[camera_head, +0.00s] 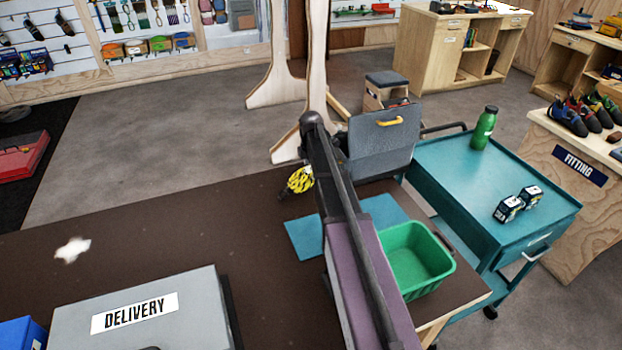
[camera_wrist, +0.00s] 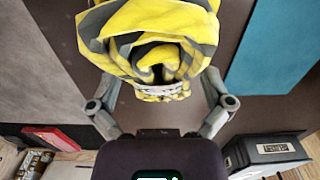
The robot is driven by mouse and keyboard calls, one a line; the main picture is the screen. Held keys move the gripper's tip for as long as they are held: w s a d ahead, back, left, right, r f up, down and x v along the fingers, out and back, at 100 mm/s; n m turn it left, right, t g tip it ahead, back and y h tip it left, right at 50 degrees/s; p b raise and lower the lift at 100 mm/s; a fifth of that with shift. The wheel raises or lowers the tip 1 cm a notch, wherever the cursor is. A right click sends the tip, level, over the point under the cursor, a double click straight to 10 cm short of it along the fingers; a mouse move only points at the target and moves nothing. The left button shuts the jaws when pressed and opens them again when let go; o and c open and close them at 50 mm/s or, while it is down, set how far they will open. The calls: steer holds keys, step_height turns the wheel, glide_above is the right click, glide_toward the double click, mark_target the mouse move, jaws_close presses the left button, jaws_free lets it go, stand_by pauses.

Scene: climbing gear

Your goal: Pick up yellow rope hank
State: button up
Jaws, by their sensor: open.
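The yellow rope hank (camera_head: 300,179), with dark grey markings, shows at the dark table's far side, just left of my arm. In the wrist view the hank (camera_wrist: 150,40) fills the top middle, very close to the camera. My gripper (camera_wrist: 160,103) has its two grey fingers spread, one on each side of the hank's near end. Whether the fingers touch the hank cannot be told. In the head view the gripper is mostly hidden by my arm and the hank.
A teal mat (camera_head: 304,238) and a green bin (camera_head: 418,262) lie right of the hank, partly behind my arm. A grey DELIVERY box (camera_head: 140,315) stands at the front left. A teal cart (camera_head: 480,185) holds a green bottle (camera_head: 484,128).

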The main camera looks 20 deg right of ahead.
steer(key=shift+f+b, duration=0.35)
steer(key=shift+f, duration=0.25)
steer(key=c, duration=1.2)
steer(key=shift+r, duration=0.2)
step_height(320, 180, up, 4)
steer(key=p, duration=0.4)
steer(key=shift+f, duration=0.2)
steer(key=s+a, duration=0.1)
steer(key=s, duration=0.4)
steer(key=s+a, duration=0.1)
steer(key=s, duration=0.4)
steer(key=s+a+r+p, duration=0.1)
steer(key=s+a, duration=0.1)
steer(key=s, duration=0.3)
steer(key=shift+s+a, duration=0.1)
steer(key=shift+s, duration=0.15)
